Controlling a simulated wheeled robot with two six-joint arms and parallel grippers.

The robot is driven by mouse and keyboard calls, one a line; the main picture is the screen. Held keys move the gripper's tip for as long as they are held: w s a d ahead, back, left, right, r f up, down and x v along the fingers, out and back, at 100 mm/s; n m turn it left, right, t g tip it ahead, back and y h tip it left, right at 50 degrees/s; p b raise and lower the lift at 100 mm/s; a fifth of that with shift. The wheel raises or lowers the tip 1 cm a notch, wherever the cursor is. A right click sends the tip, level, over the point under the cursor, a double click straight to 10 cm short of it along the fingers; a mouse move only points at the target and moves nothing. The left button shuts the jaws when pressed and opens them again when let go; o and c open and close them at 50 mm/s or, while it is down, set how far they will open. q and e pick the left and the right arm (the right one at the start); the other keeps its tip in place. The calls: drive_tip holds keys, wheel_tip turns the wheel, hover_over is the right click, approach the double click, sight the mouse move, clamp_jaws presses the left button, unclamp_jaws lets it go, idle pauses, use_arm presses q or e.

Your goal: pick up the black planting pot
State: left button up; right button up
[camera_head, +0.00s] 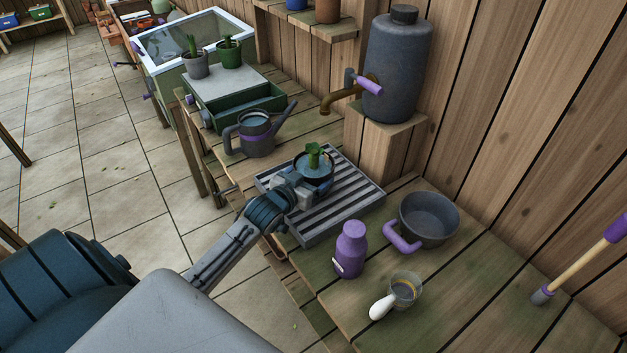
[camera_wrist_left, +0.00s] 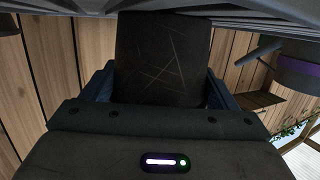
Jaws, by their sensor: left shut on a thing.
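The black planting pot (camera_head: 325,180) holds a small green plant and is at the grey slatted tray (camera_head: 345,214) on the wooden bench. My left gripper (camera_head: 308,187) reaches in from the lower left and is shut on the pot's near side. In the left wrist view the pot's dark, scratched wall (camera_wrist_left: 163,60) fills the space between the two blue fingers. I cannot tell whether the pot's base touches the tray. My right gripper is in neither view.
A watering can (camera_head: 257,137) stands left of the tray. A purple bottle (camera_head: 350,250), a grey pot with a purple handle (camera_head: 430,222) and a cup with a white-handled tool (camera_head: 404,290) stand to the right. A water barrel (camera_head: 396,70) stands behind, near the plank wall.

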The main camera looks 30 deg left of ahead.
use_arm(q)
drive_tip(key=shift+r, duration=0.1)
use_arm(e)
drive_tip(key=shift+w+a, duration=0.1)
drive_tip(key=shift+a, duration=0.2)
